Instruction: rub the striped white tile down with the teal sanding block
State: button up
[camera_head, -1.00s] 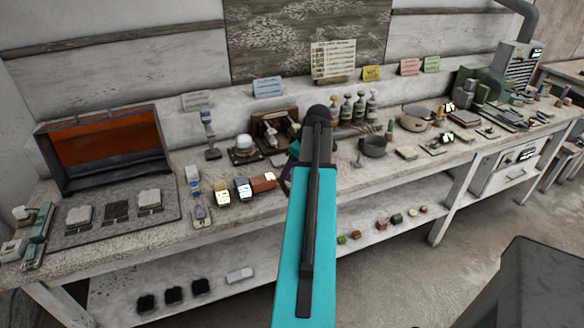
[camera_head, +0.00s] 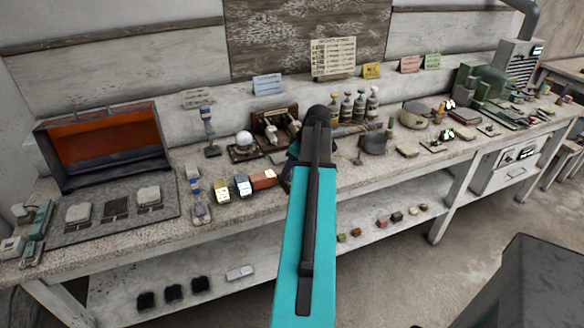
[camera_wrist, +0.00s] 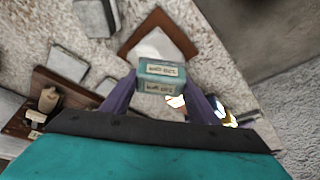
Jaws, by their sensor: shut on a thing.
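My gripper (camera_wrist: 160,98) is shut on the teal sanding block (camera_wrist: 162,75), whose pale label faces the camera in the wrist view. Its two purple fingers stand on either side of the block. A white tile (camera_wrist: 158,44) lies on a brown square base just beyond the block in the wrist view. The block covers the near part of this tile. I cannot make out stripes on it, nor tell whether block and tile touch. In the head view my arm hides the block, the tile and the fingertips.
A wooden tool rack (camera_head: 275,125) stands at the back of the bench. Labelled blocks (camera_head: 242,186) stand left of my arm. A dark pan (camera_head: 372,144) is to the right. The bench's front edge and floor are close in the wrist view.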

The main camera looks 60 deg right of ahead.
jog(key=shift+f, duration=0.55)
dwell(0.4)
jog(key=shift+d, duration=0.55)
jog(key=shift+d, duration=0.55)
jog(key=shift+a, duration=0.1)
jog(key=shift+a, duration=1.05)
jog(key=shift+a, duration=1.05)
